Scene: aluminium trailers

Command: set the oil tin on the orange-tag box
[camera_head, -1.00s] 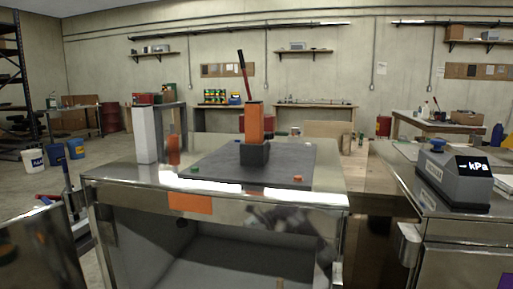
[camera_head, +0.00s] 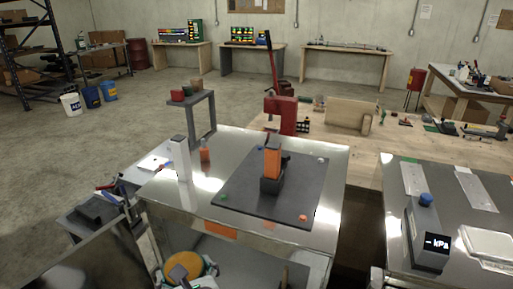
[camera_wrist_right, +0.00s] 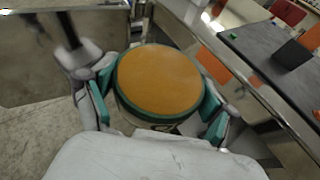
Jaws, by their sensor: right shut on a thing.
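The oil tin, a round can with an orange-yellow lid and green rim, appears at the bottom of the head view (camera_head: 186,269) and fills the middle of the right wrist view (camera_wrist_right: 160,80). My right gripper (camera_wrist_right: 157,96) is shut on it, with green pads on both sides. The tin is in front of the orange-tag box (camera_head: 330,180), a shiny metal box with an orange tag (camera_head: 205,228) on its front face. The tin's lower part is hidden. My left gripper is not in view.
On the box top are a dark mat (camera_head: 240,202) with an orange block (camera_head: 272,163) in a dark holder, a white post (camera_head: 180,158) and a small orange item (camera_head: 205,155). Bare metal shows around the mat.

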